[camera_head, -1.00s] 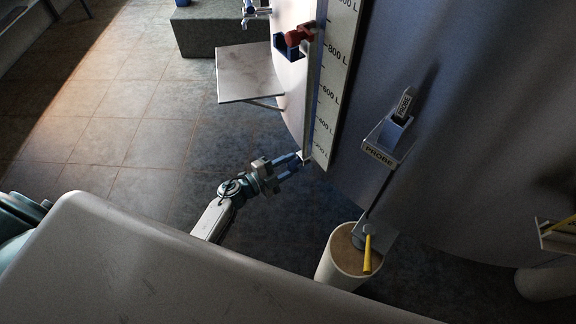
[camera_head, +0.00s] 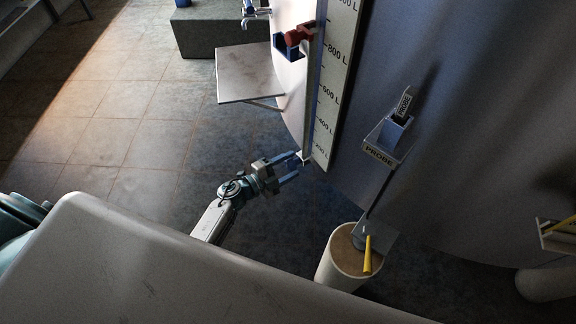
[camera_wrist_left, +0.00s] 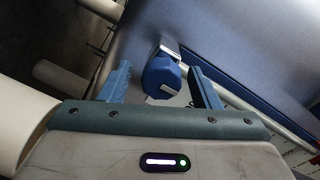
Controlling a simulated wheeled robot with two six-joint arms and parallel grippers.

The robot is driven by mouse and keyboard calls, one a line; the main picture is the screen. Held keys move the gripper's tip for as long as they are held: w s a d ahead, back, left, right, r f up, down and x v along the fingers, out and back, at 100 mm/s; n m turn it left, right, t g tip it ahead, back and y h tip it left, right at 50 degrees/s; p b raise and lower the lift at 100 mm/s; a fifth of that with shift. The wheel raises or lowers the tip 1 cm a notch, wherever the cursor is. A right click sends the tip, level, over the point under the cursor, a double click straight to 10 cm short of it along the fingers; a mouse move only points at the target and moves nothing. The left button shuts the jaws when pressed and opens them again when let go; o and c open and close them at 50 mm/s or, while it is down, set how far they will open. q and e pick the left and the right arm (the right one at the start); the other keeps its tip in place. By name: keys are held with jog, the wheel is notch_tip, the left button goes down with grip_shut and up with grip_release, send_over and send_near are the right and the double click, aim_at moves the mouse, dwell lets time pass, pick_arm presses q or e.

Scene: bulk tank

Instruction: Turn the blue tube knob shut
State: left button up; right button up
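The blue tube knob (camera_wrist_left: 161,76) is a faceted blue cap beside a metal bracket, at the foot of the sight tube (camera_wrist_left: 262,118). In the head view the tube runs down beside the litre scale (camera_head: 336,85), and the knob is too small to make out at its bottom end. My left gripper (camera_head: 295,164) is at that bottom end. In the left wrist view my left gripper (camera_wrist_left: 160,86) is open, with one blue finger on each side of the knob and gaps between. How the knob is turned cannot be told. My right gripper is not in view.
A probe holder (camera_head: 388,139) is fixed to the tank wall (camera_head: 450,130) right of the scale. A white cylinder (camera_head: 340,262) with a yellow-handled item stands below. A small shelf (camera_head: 249,72) and a red-handled valve (camera_head: 299,35) are at upper left.

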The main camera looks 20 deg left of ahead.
pick_arm(q)
jog(key=shift+a, duration=0.1)
jog(key=b+v, duration=0.2)
jog(key=v, duration=0.8)
jog(key=shift+s, duration=0.3)
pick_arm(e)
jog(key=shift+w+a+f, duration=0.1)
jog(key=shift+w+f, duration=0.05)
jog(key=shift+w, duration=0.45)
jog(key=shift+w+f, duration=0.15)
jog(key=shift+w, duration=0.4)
pick_arm(q)
jog(key=shift+a, duration=0.15)
